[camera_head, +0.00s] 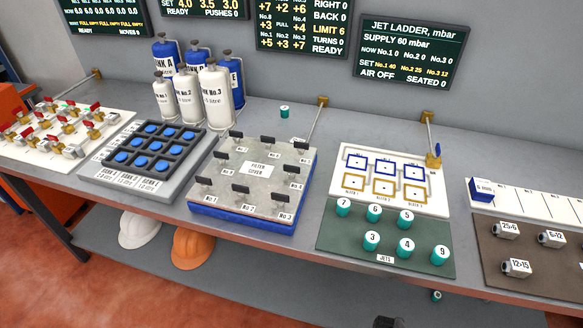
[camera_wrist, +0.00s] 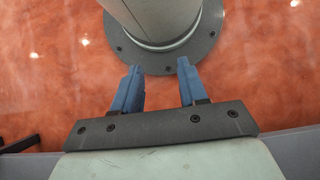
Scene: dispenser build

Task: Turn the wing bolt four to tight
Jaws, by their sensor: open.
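The filter cover (camera_head: 263,203) is a grey plate on a blue base at the middle of the bench. Several black wing bolts stand around its rim, such as one at the front left (camera_head: 205,183) and one at the front right (camera_head: 284,197). The front labels read No.1, No.2 and No.3. The other labels are too small to read surely, so I cannot tell which bolt is number four. My gripper (camera_wrist: 160,66) shows only in the wrist view, with its two blue fingers apart and nothing between them, over red floor and my grey base.
A wall display (camera_head: 303,27) above reads LIMIT 6, TURNS 0, READY. Tall bottles (camera_head: 216,88) stand behind the cover to the left. A blue button panel (camera_head: 143,158) is at its left, and a jets board (camera_head: 390,180) with teal jets is at its right.

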